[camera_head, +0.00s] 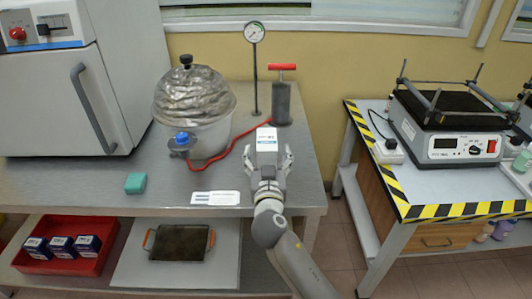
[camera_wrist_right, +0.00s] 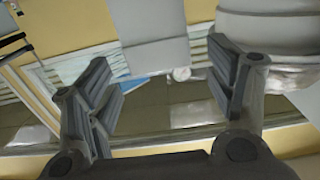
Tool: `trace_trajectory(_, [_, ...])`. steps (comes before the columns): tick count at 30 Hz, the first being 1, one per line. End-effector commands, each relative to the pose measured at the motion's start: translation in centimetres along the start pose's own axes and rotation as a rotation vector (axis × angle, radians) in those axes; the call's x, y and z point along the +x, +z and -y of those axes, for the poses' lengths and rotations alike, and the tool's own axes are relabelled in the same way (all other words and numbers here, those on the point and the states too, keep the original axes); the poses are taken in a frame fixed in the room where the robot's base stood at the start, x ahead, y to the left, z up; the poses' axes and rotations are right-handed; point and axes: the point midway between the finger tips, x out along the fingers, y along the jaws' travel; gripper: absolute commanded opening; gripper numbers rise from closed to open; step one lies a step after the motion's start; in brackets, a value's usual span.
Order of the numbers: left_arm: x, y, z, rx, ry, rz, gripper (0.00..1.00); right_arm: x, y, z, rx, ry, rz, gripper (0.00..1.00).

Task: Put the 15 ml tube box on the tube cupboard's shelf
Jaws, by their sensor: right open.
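A small white box with dark print and a blue lower edge (camera_head: 266,140), which looks like the 15 ml tube box, shows above the worktop near the table's right end. My right gripper (camera_head: 270,160) is open, with its fingers close to the box's lower sides. I cannot tell whether they touch it. In the right wrist view the fingers of my right gripper (camera_wrist_right: 170,95) are wide apart. A pale block (camera_wrist_right: 150,30) shows beyond them, perhaps the box. My left gripper is not in view. I cannot make out a tube cupboard.
A vacuum vessel (camera_head: 195,105), red hose, gauge (camera_head: 254,33) and pump (camera_head: 282,103) stand behind. A white cabinet (camera_head: 60,95) is at left. A red bin (camera_head: 85,262) and a dark tray (camera_head: 180,242) are below. A striped-edge table (camera_head: 440,212) bears a shaker (camera_head: 460,147).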

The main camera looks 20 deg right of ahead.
Motion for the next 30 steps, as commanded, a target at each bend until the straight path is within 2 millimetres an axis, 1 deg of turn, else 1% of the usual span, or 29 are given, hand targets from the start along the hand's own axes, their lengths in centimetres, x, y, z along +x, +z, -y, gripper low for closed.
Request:
trace_trajectory(1, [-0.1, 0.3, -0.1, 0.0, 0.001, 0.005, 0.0, 0.8, -0.1, 0.0, -0.003, 0.0, -0.001, 0.77])
trace_trajectory(3, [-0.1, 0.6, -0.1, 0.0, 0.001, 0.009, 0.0, 1.5, 0.0, 0.0, 0.0, -0.001, 0.0, 0.77])
trace_trajectory(8, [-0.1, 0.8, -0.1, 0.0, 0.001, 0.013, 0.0, 2.3, 0.0, 0.0, 0.001, 0.0, 0.001, 0.77])
trace_trajectory(11, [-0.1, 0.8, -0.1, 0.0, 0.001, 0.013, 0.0, 3.3, 0.0, 0.0, -0.001, 0.0, 0.001, 0.77])
trace_trajectory(15, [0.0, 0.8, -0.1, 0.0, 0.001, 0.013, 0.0, 5.4, 0.0, 0.0, -0.001, 0.001, 0.001, 0.77])
trace_trajectory(19, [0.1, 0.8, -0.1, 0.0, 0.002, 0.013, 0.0, 6.8, 0.1, 0.1, 0.001, -0.001, 0.002, 0.77])
trace_trajectory(23, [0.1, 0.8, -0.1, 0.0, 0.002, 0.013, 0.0, 7.5, 0.1, 0.0, 0.001, -0.001, 0.003, 0.77])
trace_trajectory(29, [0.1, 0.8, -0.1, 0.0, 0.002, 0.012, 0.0, 7.5, 0.1, 0.0, 0.001, -0.001, 0.003, 0.77])
trace_trajectory(30, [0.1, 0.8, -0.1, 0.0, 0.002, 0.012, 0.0, 7.5, 0.1, 0.0, 0.001, -0.001, 0.003, 0.74])
